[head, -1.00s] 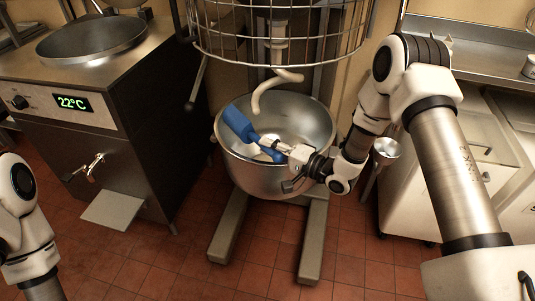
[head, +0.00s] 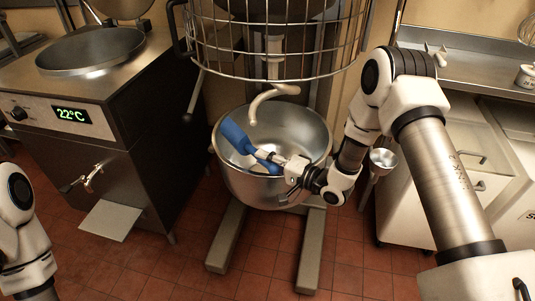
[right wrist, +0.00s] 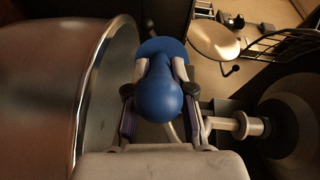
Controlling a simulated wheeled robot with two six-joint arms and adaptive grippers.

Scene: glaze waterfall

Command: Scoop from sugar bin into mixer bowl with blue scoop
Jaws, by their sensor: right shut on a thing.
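The blue scoop (head: 238,137) is in my right gripper (head: 283,163), which is shut on its handle. The scoop is over the steel mixer bowl (head: 317,137), its head tilted toward the bowl's left rim. In the right wrist view the scoop handle (right wrist: 162,95) lies between both fingers of my right gripper (right wrist: 161,75). A pale patch shows in the bowl below the scoop. I cannot tell whether the scoop holds sugar. White bins (head: 430,205) stand at the right; which one holds sugar I cannot tell. My left arm shows at the left edge; its gripper is out of view.
A wire guard (head: 275,45) and a curved mixing hook (head: 262,98) hang above the bowl. A steel kettle unit (head: 60,125) reading 22°C stands at the left. A steel counter (head: 480,70) runs along the right. The red tile floor in front is clear.

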